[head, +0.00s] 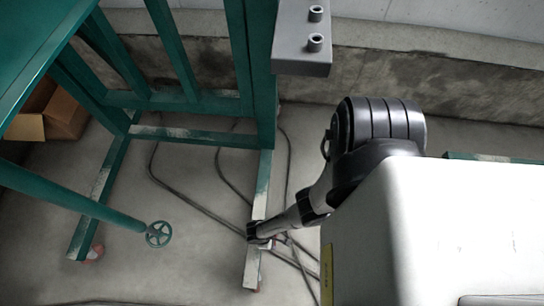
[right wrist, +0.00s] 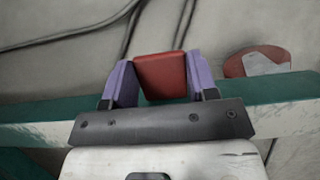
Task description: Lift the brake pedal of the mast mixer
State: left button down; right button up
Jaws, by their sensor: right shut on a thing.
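The mast mixer is a green steel frame (head: 187,134) standing on the floor, with long base rails and red castors. The brake pedal (right wrist: 161,75) is a small red block at the edge of a green base rail (right wrist: 280,90) in the right wrist view. My right gripper (head: 262,240) is low at the right base rail in the head view. In the right wrist view its two purple fingers (right wrist: 160,82) are shut on the red pedal from both sides. The pedal's underside and hinge are hidden. My left gripper is not in view.
A red and grey castor wheel (right wrist: 258,62) sits just right of the pedal. Dark cables (head: 200,209) run over the concrete floor near my right gripper.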

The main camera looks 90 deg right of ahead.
dwell(0.3)
jog(key=o, duration=0.9)
jog(key=shift+o, duration=0.2)
jog(key=shift+w+r, duration=0.1)
jog(key=shift+r, duration=0.05)
jog(key=shift+w+r+p, duration=0.1)
jog(key=shift+r+p, duration=0.3)
jog(key=p+v, duration=0.8)
jog(key=v, duration=0.4)
jog(key=shift+w+r+p, duration=0.3)
jog(key=shift+r, duration=0.05)
